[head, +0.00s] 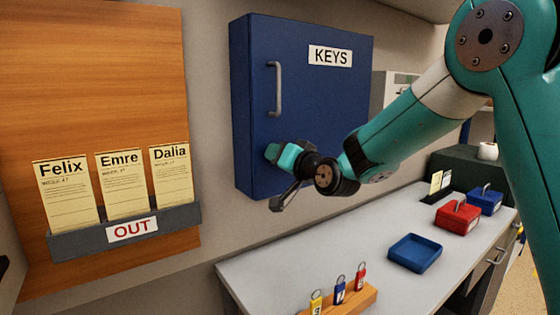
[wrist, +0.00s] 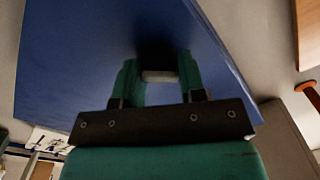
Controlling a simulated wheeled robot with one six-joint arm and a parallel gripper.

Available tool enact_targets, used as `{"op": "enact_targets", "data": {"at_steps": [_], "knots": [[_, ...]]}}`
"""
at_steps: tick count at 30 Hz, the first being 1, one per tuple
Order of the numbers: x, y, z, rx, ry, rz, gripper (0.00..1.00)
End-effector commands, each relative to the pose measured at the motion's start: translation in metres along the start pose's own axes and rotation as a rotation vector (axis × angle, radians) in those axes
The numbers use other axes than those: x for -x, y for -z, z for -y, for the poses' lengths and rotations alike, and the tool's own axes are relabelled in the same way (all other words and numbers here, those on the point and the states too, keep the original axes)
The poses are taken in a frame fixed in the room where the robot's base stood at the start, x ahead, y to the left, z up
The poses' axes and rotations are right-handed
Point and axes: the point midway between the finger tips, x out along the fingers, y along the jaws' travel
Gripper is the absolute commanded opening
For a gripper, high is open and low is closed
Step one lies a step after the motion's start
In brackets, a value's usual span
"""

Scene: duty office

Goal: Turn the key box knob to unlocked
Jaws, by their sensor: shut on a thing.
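The blue key box (head: 305,85) with a white KEYS label (head: 330,56) and a grey vertical handle (head: 275,88) hangs on the wall, its door shut. My gripper (head: 274,153) is at the lower left part of the door and hides the knob in the head view. In the wrist view my gripper (wrist: 159,78) is shut on the knob (wrist: 159,76), a small grey piece between the two fingers in front of the blue door (wrist: 80,50). Most of the knob and any lock markings are hidden, so its setting cannot be told.
A wooden board with an OUT rack (head: 130,229) of name cards is left of the box. Below, the counter (head: 300,265) holds a rack of tagged keys (head: 345,299), a blue tray (head: 415,253), and red (head: 457,218) and blue (head: 486,201) boxes.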

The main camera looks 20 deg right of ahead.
Motion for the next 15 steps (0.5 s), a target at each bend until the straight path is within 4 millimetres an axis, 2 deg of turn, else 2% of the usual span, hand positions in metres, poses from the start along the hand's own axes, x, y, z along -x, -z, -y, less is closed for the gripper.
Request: {"op": "enact_targets", "data": {"at_steps": [15], "knots": [[-0.0001, 0.0013, 0.0001, -0.478, 0.001, -0.002, 0.14]]}}
